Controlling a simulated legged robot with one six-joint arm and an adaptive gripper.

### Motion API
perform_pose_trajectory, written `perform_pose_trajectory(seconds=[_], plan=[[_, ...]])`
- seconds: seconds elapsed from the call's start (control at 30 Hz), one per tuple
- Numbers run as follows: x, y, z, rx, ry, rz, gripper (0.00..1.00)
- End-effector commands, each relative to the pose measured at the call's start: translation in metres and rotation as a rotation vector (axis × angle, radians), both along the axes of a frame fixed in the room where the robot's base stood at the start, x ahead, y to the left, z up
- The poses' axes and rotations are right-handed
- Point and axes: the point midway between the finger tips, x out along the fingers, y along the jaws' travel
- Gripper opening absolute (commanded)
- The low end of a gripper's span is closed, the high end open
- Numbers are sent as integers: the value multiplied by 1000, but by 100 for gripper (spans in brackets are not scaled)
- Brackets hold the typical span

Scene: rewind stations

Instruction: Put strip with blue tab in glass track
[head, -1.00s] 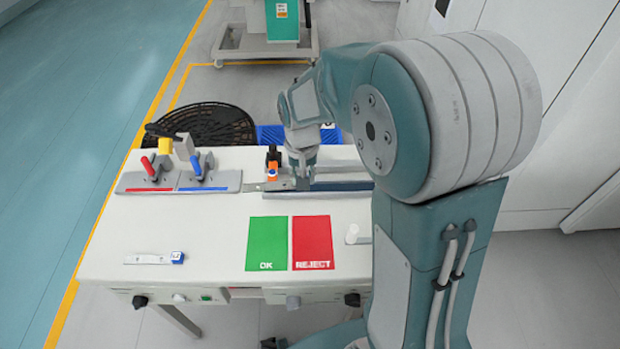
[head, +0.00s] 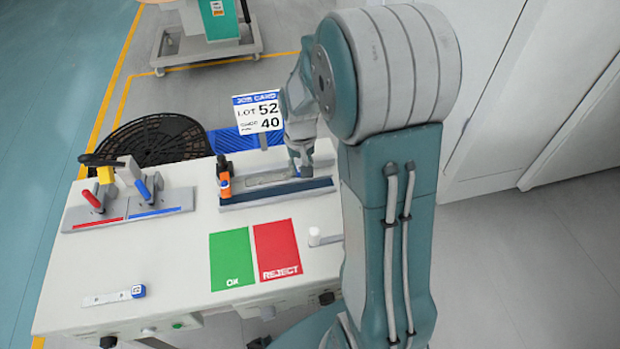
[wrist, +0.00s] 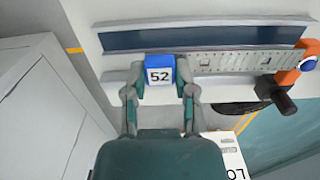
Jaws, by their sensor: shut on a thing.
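My gripper (wrist: 160,95) is shut on the blue tab (wrist: 160,72) marked 52, one finger on each side of it. A pale strip with a row of holes (wrist: 235,62) runs from the tab to the orange clamp (wrist: 305,62). It lies along a grey fixture, beside a dark blue bar (wrist: 205,37). I cannot tell how deep it sits. In the head view my gripper (head: 303,172) is over the fixture, right of the orange clamp (head: 224,178). Another short strip with a blue tab (head: 115,296) lies at the table's front left.
Red and blue levers (head: 125,190) stand on a plate at the back left. Green OK (head: 231,258) and red REJECT (head: 277,249) mats lie in front of the fixture, beside a white peg (head: 315,238). A job card (head: 258,112) reads LOT 52. The table's left middle is clear.

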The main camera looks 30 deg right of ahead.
Motion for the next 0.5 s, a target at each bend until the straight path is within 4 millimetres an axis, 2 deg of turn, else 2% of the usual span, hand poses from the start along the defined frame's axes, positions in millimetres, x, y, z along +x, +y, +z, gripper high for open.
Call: perform_pose_trajectory(seconds=[0.03,0.13,0.4,0.5], plan=[[1,-6,-11,-1,5,-1,0],[4,-17,-27,-2,5,-1,0],[8,-31,-45,-3,2,1,0],[9,-35,-59,-1,6,3,0]])
